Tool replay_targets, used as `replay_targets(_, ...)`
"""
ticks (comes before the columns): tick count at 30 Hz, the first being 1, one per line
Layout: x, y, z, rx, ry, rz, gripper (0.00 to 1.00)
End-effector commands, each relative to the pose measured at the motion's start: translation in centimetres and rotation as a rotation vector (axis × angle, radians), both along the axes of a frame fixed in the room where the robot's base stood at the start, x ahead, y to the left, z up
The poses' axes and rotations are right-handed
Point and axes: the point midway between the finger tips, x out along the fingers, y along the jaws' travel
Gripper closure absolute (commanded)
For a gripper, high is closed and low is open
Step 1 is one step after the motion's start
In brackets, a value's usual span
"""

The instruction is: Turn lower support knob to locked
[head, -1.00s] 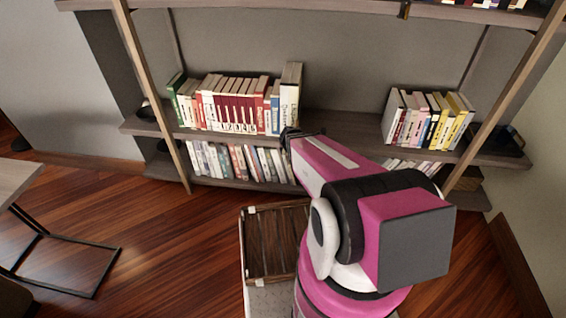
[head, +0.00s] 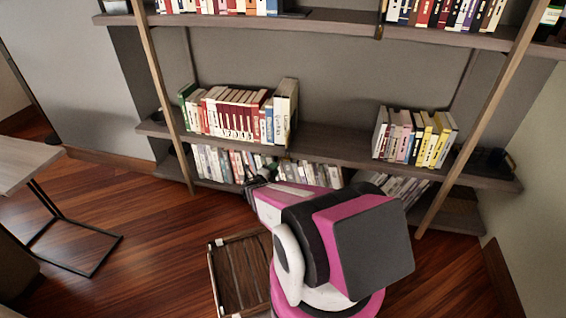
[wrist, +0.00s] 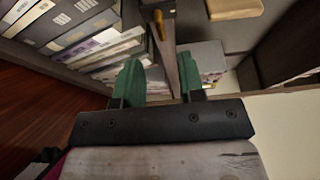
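My gripper (wrist: 161,82) has two green fingers, spread apart with nothing gripped between them. In the head view my gripper (head: 257,178) is in front of the lower row of books, below the middle shelf edge. In the wrist view a small brass-coloured lever (wrist: 159,25), probably the lower support knob, stands out by a dark block beyond the fingertips, apart from them. In the head view a small brass piece (head: 288,143) shows at the middle shelf's front edge. A similar brass fitting (head: 381,29) is on the upper shelf edge. Its locked or unlocked marking cannot be read.
Books (head: 238,114) stand on the middle shelf (head: 340,152), with more books (head: 398,186) below. Slanted wooden posts (head: 163,95) flank the shelves. A slatted crate (head: 240,275) stands on the floor beside my arm. A side table (head: 25,160) is at left; floor between is clear.

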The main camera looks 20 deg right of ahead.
Motion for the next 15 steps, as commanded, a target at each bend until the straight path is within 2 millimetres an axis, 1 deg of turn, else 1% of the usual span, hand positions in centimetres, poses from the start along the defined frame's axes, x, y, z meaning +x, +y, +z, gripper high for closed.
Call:
replay_targets(3, 1.3, -1.9, -0.1, 0.001, -0.001, -0.002, 0.64)
replay_targets(9, 3.2, -4.7, -0.1, 0.001, -0.002, -0.002, 0.64)
replay_targets(15, 4.4, -6.6, -0.1, 0.002, -0.002, -0.001, 0.64)
